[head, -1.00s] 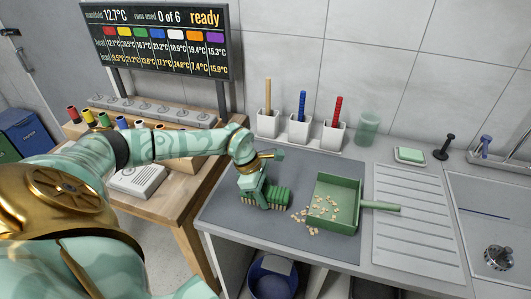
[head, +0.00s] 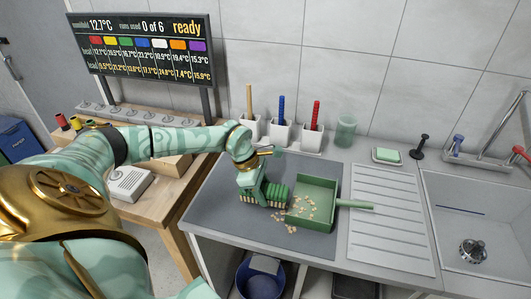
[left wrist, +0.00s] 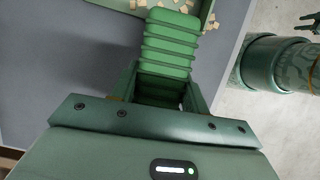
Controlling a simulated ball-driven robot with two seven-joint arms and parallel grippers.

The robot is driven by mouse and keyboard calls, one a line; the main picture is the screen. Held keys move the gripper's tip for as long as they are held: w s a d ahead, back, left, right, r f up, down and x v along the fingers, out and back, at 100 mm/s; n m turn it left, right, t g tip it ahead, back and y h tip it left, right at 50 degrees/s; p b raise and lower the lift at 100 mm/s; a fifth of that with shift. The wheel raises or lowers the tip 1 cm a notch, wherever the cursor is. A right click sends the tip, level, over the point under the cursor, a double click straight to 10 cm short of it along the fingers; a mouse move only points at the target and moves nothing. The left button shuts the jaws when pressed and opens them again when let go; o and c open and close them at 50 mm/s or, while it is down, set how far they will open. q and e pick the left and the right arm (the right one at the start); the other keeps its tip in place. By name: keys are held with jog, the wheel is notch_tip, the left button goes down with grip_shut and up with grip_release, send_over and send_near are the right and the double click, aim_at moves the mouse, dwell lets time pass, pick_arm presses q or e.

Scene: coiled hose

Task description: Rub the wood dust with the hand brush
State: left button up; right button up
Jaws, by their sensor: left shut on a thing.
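My left gripper (head: 256,188) is shut on the green hand brush (head: 277,194), low over the grey mat at the left side of the green dustpan (head: 325,222). In the left wrist view the brush's ribbed green body (left wrist: 170,45) extends from the jaws. Pale wood dust (head: 284,219) lies on the mat in front of the brush and at the dustpan's open side. More chips lie inside the dustpan, whose handle points right. Whether the bristles touch the mat is hidden. My right gripper cannot be made out.
White holders with brown, blue and red handles (head: 282,112) and a green cup (head: 346,131) stand along the wall. A ribbed drainboard (head: 383,215) and sink (head: 480,205) are right. The grey mat (head: 215,200) is clear left of the gripper.

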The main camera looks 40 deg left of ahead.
pick_arm(q)
notch_tip(320, 180, up, 3)
jog(key=shift+w+d+f+p, duration=0.1)
jog(key=shift+d+p, duration=0.05)
jog(key=shift+p, duration=0.65)
jog(key=shift+r+p, duration=0.55)
jog(key=shift+r, duration=0.3)
